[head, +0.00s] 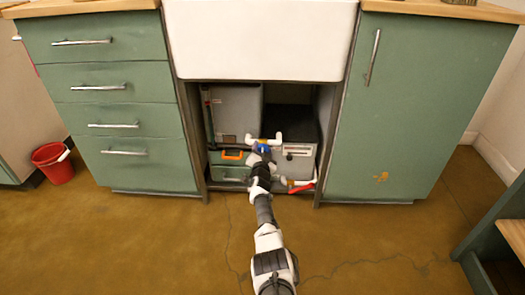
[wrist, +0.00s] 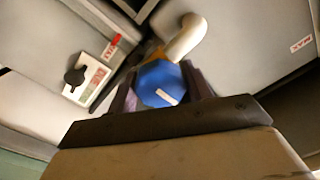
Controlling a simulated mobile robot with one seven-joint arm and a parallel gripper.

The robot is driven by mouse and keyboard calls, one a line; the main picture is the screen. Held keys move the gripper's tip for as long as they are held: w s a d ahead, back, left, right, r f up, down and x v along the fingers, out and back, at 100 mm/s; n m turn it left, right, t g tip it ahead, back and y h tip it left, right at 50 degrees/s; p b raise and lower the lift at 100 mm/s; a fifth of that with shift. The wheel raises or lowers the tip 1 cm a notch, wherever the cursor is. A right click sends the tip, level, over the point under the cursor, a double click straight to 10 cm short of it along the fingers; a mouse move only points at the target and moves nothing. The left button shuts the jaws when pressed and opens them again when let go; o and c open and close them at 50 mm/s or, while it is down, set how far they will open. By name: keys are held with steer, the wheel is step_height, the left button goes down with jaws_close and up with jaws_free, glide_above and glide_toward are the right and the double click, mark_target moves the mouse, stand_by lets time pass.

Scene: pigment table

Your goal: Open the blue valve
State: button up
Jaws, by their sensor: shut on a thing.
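The blue valve (wrist: 158,84) shows in the wrist view as a blue many-sided knob with a pale mark on its face. It sits at the end of a white pipe (wrist: 186,38). My gripper (wrist: 160,98) is shut on the blue valve, with a dark finger on each side of it. In the head view, the blue valve (head: 263,148) is small and partly hidden by my gripper (head: 262,155), inside the open space under the white sink. The white pipe (head: 277,139) shows beside it.
The open space is framed by green drawers (head: 115,95) on the left and a green cabinet door (head: 420,105) on the right. A grey box (head: 298,152), a toolbox (head: 231,165) with an orange handle and a red-handled valve (head: 301,188) crowd close around my gripper.

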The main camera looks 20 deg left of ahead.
steer(key=shift+n, duration=0.3)
steer(key=n, duration=0.3)
steer(key=shift+n+p, duration=0.3)
steer(key=shift+p, duration=0.05)
steer(key=n, duration=0.4)
steer(key=shift+n, duration=0.3)
steer(key=n, duration=0.4)
steer(key=shift+n, duration=0.3)
steer(key=shift+n+b, duration=0.55)
steer(key=shift+n, duration=1.65)
steer(key=shift+r, duration=0.1)
steer(key=o, duration=0.9)
steer(key=shift+o, duration=0.2)
